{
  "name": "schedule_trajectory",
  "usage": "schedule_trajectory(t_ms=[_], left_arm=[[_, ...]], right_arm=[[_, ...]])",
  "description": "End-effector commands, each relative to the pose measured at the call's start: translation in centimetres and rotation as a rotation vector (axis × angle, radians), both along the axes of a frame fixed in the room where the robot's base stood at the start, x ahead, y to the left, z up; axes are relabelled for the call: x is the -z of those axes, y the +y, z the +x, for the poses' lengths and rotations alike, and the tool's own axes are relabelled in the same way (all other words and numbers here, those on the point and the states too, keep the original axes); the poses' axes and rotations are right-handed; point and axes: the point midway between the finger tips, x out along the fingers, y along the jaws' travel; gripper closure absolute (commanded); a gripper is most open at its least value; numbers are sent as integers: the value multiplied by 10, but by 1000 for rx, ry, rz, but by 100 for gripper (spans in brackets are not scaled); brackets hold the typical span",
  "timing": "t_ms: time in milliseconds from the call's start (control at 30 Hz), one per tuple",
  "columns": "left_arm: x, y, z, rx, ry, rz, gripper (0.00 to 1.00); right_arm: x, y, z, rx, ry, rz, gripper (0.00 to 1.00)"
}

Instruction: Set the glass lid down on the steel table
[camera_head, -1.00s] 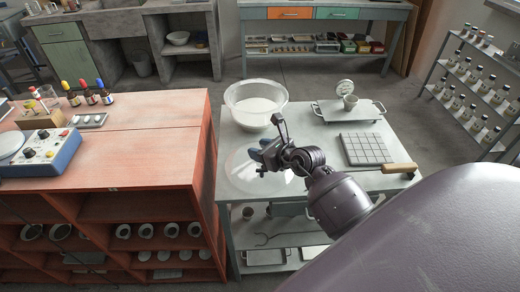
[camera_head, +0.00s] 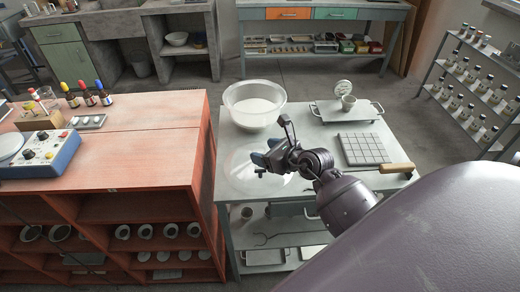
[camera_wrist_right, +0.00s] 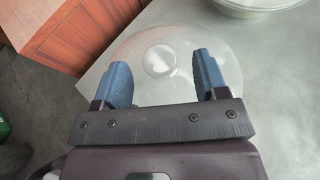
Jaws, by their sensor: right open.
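The glass lid (camera_head: 240,178) is a clear, round disc lying on the grey steel table (camera_head: 308,137), near its left edge. In the right wrist view the lid (camera_wrist_right: 160,58) shows with its round central knob, and it looks flat on the table (camera_wrist_right: 262,75). My right gripper (camera_head: 266,162) is over the lid's right part. In the right wrist view its two blue fingers (camera_wrist_right: 165,78) are spread apart with nothing between them, and the knob shows beyond the gap. The gripper hides part of the lid. My left gripper is not in view.
A large glass bowl of white material (camera_head: 252,106) stands behind the lid. A red shelf unit (camera_head: 130,150) stands close at the left.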

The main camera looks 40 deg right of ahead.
Motion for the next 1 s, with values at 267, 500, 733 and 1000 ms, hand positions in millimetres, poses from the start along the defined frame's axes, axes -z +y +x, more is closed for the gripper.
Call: schedule_trajectory(t_ms=[267, 500, 733, 1000], left_arm=[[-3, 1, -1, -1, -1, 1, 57], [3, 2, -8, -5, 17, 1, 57], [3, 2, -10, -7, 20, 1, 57], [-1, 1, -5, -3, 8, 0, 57]], right_arm=[[-22, -12, -50, 1, 1, -1, 34], [-33, -18, -76, 0, 0, 0, 34], [-36, -11, -85, -2, -16, 92, 34], [-40, 22, -96, 50, -79, 657, 34]])
